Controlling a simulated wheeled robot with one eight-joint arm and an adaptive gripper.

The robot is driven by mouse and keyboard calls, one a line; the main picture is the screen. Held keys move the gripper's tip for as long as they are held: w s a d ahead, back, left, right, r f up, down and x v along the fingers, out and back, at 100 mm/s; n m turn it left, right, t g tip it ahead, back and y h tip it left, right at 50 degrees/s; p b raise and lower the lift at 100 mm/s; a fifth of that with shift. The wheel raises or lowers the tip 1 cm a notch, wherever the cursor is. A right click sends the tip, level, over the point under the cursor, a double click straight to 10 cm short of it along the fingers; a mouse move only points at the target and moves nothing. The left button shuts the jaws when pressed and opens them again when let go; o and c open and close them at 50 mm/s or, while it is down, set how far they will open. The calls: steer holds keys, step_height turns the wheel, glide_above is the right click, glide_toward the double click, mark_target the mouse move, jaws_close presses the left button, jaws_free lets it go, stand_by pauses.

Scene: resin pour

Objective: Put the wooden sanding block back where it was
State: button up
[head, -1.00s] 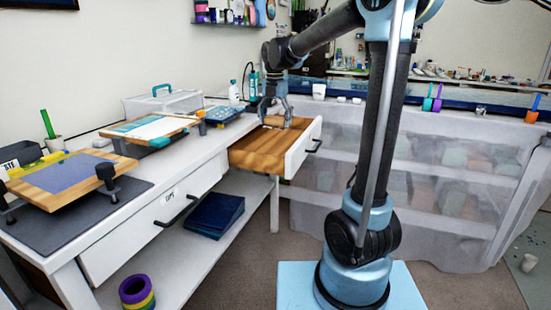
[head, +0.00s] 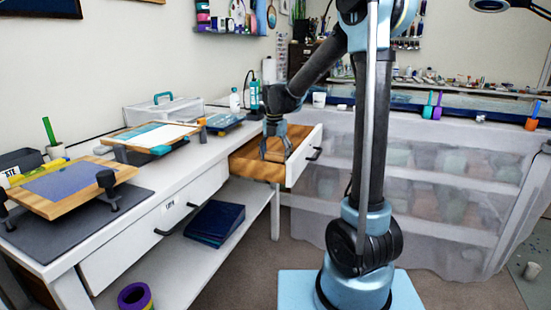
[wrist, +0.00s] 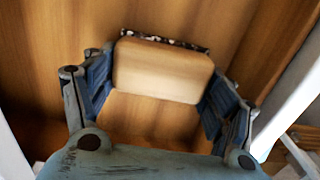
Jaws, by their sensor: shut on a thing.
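The wooden sanding block (wrist: 163,70) is a pale, rounded block with a dark speckled strip along its far edge. In the wrist view it sits between the two fingers of my gripper (wrist: 160,90), which is shut on it. In the head view my gripper (head: 274,152) reaches down into the open drawer (head: 252,168), which has a wooden floor and a white front. The block is hard to make out there. I cannot tell whether it touches the drawer floor.
The drawer's white front and handle (head: 314,153) stand to the right of my gripper. A white worktop (head: 185,165) with framed boards runs to the left. A plastic-covered shelf (head: 420,190) stands to the right. The drawer floor around the block looks clear.

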mark_target(275, 154)
steer(key=shift+f, duration=0.15)
steer(key=o, duration=1.2)
step_height(275, 154, up, 12)
steer(key=s+d+m, duration=0.5)
steer(key=s+d+f+m, duration=0.1)
steer(key=s+d+m, duration=0.1)
steer(key=d, duration=0.1)
steer(key=shift+s+d+m, duration=0.1)
steer(key=shift+s+m, duration=0.2)
steer(key=shift+s, duration=0.1)
steer(key=s+d+f+m+t, duration=0.1)
steer(key=s+d+f+m, duration=0.6)
steer(key=s+m, duration=0.4)
steer(key=s+d+f+m+t, duration=0.1)
steer(key=s+d+f+m, duration=0.5)
steer(key=s+f+m, duration=0.3)
steer(key=s+m, duration=0.3)
steer(key=m, duration=0.1)
steer(key=shift+s+d+f, duration=0.15)
steer(key=shift+d+f, duration=0.2)
steer(key=shift+f, duration=0.05)
